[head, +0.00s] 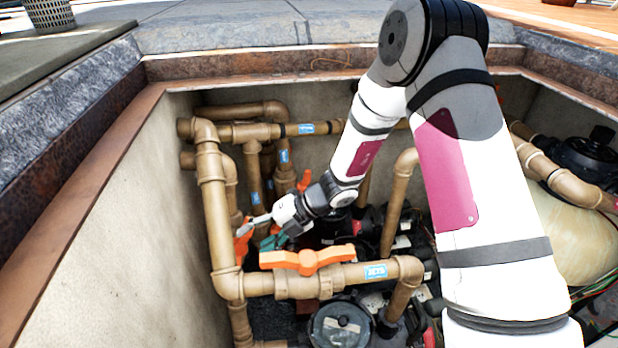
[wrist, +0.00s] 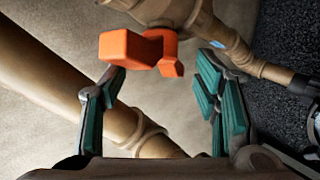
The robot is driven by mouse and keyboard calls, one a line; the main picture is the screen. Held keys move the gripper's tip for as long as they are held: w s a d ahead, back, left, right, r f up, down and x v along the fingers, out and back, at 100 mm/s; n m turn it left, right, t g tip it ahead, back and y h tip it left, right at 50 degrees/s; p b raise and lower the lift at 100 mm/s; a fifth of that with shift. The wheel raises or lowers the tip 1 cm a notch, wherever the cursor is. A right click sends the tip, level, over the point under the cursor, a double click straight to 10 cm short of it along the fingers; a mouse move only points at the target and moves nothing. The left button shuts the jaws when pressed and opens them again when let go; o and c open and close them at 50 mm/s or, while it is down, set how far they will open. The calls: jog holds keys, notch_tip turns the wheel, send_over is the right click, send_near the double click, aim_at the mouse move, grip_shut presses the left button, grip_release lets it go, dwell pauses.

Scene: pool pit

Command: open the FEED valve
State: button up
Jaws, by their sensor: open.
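My gripper (head: 259,231) is open in the pit, beside an orange valve handle (head: 243,241) on the left pipework. In the wrist view, this orange handle (wrist: 128,48) lies ahead, between and just beyond the teal-padded fingertips of my gripper (wrist: 160,72). It is nearer the left finger; I cannot tell whether they touch. A larger orange handle (head: 307,259) lies along the front horizontal pipe, nearer the camera than my gripper. A third orange handle (head: 304,181) shows behind my gripper, partly hidden. The blue pipe labels are too small to read, so I cannot tell which valve is FEED.
Tan pipes (head: 214,190) crowd the pit around my gripper. A front pipe (head: 350,274) runs below it. A round dark lid (head: 340,328) and a pale tank (head: 578,240) stand in the pit. The left concrete wall (head: 130,240) is close by.

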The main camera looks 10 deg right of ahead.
jog(key=w+p+v, duration=0.1)
jog(key=p+v, duration=0.2)
jog(key=v, duration=0.7)
jog(key=s+d+r+n+g+p, duration=0.1)
jog(key=s+r+n+p, duration=0.3)
jog(key=r, duration=0.4)
jog(key=s+r+n+g+p, duration=0.2)
jog(key=s+r+n+p, duration=0.3)
jog(key=r+n, duration=0.2)
jog(key=shift+s+d+r+y, duration=0.3)
jog(key=shift+d+r, duration=0.1)
jog(key=shift+r, duration=0.35)
